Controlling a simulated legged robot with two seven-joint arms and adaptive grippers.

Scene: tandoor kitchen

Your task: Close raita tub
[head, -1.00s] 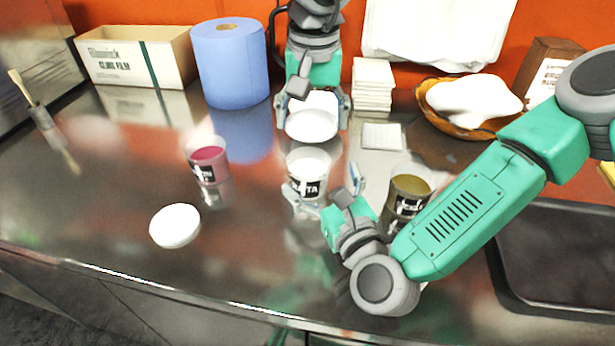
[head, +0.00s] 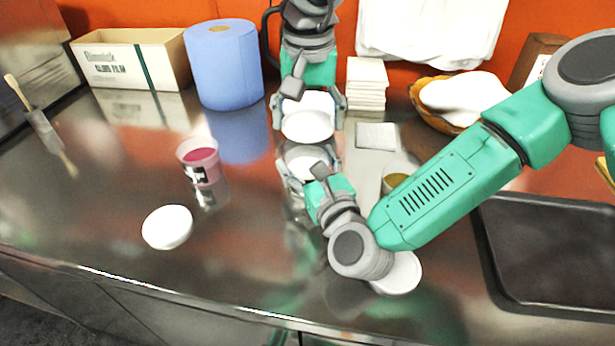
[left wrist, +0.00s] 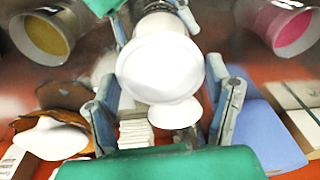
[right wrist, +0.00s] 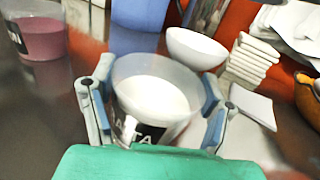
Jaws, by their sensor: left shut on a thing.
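The raita tub (right wrist: 155,110) is a clear cup with white contents and a black label, upright on the steel counter. It also shows in the head view (head: 305,158), partly hidden by my right gripper. My right gripper (head: 312,165) has a finger on each side of it; whether both pads press on it I cannot tell. My left gripper (head: 308,108) is shut on a round white lid (head: 308,126), held just behind the tub. The lid also shows large between its fingers in the left wrist view (left wrist: 160,68).
A pink-filled tub (head: 199,165) and a loose white lid (head: 167,227) are at left. An olive-filled tub (head: 396,181) and another white lid (head: 403,274) lie partly behind my right arm. A blue roll (head: 224,65), white stack (head: 366,85) and dark tray (head: 555,250) stand around.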

